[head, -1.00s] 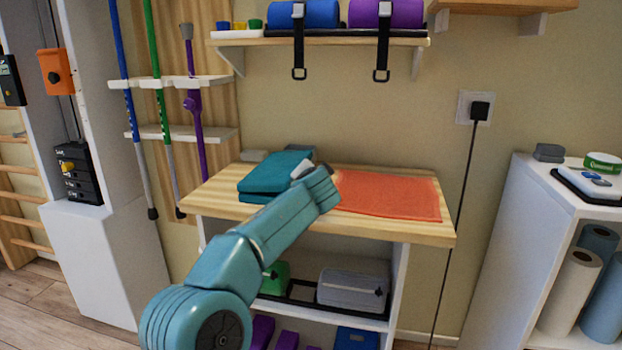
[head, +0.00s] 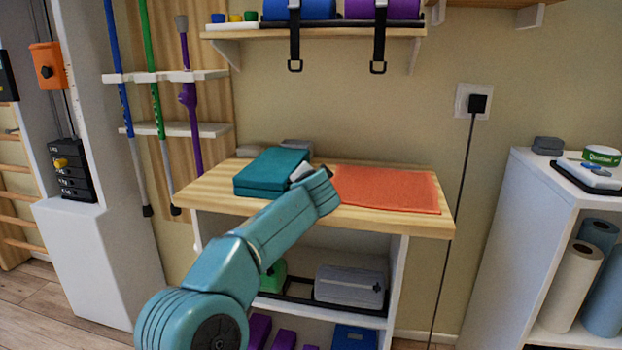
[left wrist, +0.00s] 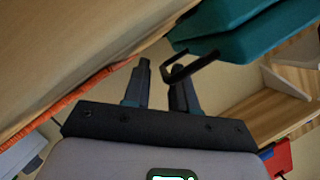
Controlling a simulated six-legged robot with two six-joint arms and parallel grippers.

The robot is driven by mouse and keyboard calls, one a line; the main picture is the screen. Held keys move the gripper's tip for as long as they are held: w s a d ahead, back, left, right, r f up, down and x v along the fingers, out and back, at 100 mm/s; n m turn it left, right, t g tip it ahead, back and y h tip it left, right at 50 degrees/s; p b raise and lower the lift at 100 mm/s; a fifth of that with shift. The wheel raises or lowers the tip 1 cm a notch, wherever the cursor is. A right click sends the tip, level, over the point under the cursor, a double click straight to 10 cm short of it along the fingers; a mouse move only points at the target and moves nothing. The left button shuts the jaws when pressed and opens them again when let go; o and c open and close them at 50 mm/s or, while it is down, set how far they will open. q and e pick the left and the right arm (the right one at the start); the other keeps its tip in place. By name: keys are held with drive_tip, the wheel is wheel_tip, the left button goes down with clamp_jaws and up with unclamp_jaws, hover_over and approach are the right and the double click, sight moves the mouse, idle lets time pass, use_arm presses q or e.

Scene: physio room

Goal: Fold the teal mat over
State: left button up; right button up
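The teal mat (head: 270,169) lies folded in two layers on the left part of the wooden bench top (head: 213,188). It also shows at the upper right of the left wrist view (left wrist: 255,38), with a dark seam between its layers. My left gripper (head: 312,172) is just right of the mat in the head view, its fingers mostly hidden by my wrist. My right gripper is out of view.
An orange towel or mat (head: 388,190) lies flat on the bench's right part. Small grey items (head: 296,145) sit behind the teal mat. A wall shelf (head: 330,34) with rolled mats and hanging black straps is above. A white cabinet (head: 520,215) stands at the right.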

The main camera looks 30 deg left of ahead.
use_arm(q)
drive_tip(key=shift+f, duration=0.15)
